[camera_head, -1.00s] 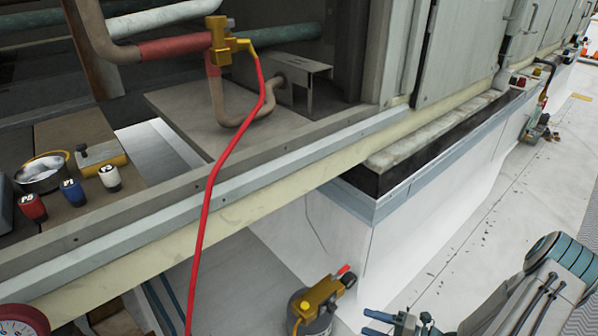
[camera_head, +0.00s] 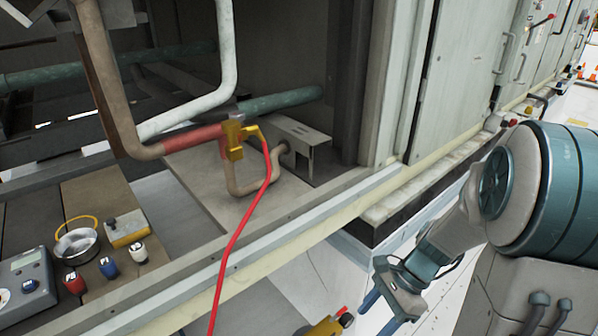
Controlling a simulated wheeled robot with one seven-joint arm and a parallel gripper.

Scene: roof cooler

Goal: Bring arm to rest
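My gripper (camera_head: 372,288) is at the lower middle right, on the end of my grey and teal arm. Its two blue fingers point left and stand apart, with nothing seen between them. It hangs in front of the cooler unit's frame, right of the red hose (camera_head: 240,235), and appears clear of it. The arm is bent, with its large teal joint at the right edge.
The red hose runs from a yellow valve (camera_head: 233,138) on the pipes down past the frame's sill. Blue, red and white caps, a metal cup (camera_head: 77,244) and a grey meter (camera_head: 27,285) sit at left. A yellow-topped tool (camera_head: 325,327) shows at the bottom edge.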

